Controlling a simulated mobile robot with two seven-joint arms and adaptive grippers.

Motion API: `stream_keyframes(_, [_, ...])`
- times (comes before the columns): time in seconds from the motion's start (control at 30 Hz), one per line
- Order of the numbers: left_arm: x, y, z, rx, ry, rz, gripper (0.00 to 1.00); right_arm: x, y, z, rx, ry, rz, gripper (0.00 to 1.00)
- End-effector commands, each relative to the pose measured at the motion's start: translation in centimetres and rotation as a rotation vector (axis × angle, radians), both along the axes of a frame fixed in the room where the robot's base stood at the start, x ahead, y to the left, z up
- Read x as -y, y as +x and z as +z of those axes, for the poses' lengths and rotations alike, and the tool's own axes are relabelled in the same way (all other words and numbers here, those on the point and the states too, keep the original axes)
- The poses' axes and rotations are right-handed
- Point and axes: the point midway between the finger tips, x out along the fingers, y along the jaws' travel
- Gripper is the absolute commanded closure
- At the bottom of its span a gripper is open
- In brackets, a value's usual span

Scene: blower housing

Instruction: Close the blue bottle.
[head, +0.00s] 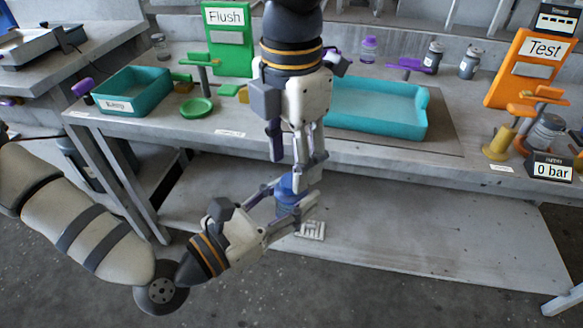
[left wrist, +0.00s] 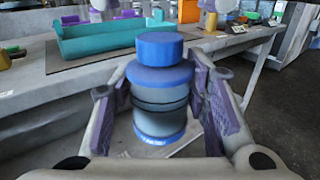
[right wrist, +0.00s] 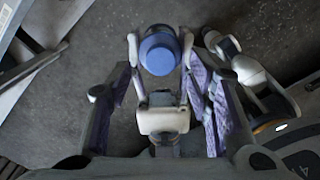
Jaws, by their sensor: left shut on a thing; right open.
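The blue bottle (left wrist: 160,105) is upright, with a grey clear body, blue bands and a blue cap (left wrist: 160,46) on top. Whether the cap is fully tight cannot be told. In the head view the bottle (head: 286,207) is in front of the table edge, partly hidden by fingers. My left gripper (head: 287,203) is shut on the bottle body, one finger on each side. My right gripper (head: 291,165) points down, open and empty, above the bottle. In the right wrist view the cap (right wrist: 158,50) shows from above, just beyond the right gripper's spread fingers (right wrist: 157,82).
A grey table (head: 400,155) stands behind the bottle, with a lower shelf (head: 400,235). On it are a small teal bin (head: 130,100), a large teal tray (head: 375,128), a green Flush sign (head: 228,50) and an orange Test sign (head: 530,75). The floor in front is clear.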

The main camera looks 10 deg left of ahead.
Motion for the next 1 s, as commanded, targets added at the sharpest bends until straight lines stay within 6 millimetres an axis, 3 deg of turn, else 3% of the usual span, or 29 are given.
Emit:
stream_keyframes(0.1, [0.0, 0.0, 0.1, 0.002, -0.001, 0.000, 1.00, 0.0, 0.0, 1.3, 0.001, 0.000, -0.001, 0.54])
stream_keyframes(0.37, [0.0, 0.0, 0.1, 0.001, -0.001, 0.000, 1.00, 0.0, 0.0, 1.5, -0.001, -0.001, -0.002, 0.56])
stream_keyframes(0.63, [0.0, 0.0, 0.1, 0.002, -0.001, 0.000, 1.00, 0.0, -0.1, 4.9, 0.001, -0.002, -0.107, 0.56])
stream_keyframes(1.0, [0.0, 0.0, 0.1, 0.001, -0.001, 0.000, 1.00, 0.0, -0.1, 4.2, -0.003, -0.001, -0.110, 0.56])
